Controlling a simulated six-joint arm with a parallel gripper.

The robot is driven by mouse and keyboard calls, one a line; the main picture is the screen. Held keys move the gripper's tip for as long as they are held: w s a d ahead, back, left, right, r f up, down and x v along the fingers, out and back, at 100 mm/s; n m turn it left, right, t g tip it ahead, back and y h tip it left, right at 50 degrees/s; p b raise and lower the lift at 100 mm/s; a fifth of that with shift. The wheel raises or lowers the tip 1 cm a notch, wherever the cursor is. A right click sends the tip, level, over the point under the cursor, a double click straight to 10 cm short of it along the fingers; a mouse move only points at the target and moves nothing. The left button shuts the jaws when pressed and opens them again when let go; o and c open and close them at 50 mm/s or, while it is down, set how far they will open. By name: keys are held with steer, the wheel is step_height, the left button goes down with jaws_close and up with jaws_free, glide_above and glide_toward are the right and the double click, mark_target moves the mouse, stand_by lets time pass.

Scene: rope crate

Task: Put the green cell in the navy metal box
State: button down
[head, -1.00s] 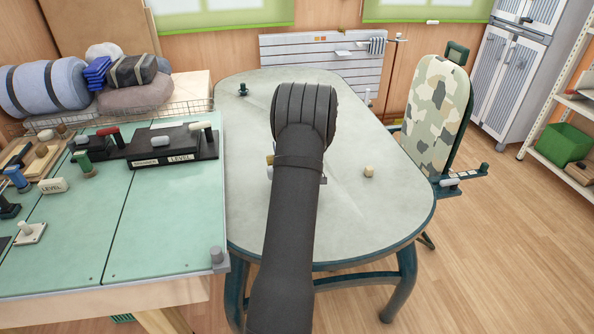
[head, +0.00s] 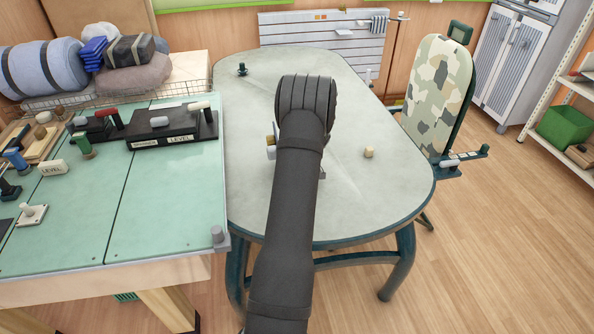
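I cannot make out a green cell or a navy metal box for certain. A small dark green piece (head: 241,69) stands at the table's back left; it is too small to identify. A green-topped piece (head: 82,146) stands on the left bench. My arm rises through the middle of the head view and hides part of the round-cornered table (head: 390,195). My gripper is hidden behind the arm, so its fingers and anything in them do not show. Edges of something pale (head: 270,153) and a small tan piece (head: 270,140) show beside the arm.
The left bench (head: 170,215) carries a black LEVEL block (head: 175,130) and several small pieces. A camouflage board (head: 437,95) stands at the table's right. The table's right front is clear.

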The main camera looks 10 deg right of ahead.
steer(key=shift+f, duration=0.5)
stand_by(0.3)
steer(key=c, duration=1)
jaws_free()
steer(key=v, duration=1.7)
steer(key=shift+r, duration=0.2)
steer(key=shift+s, duration=0.1)
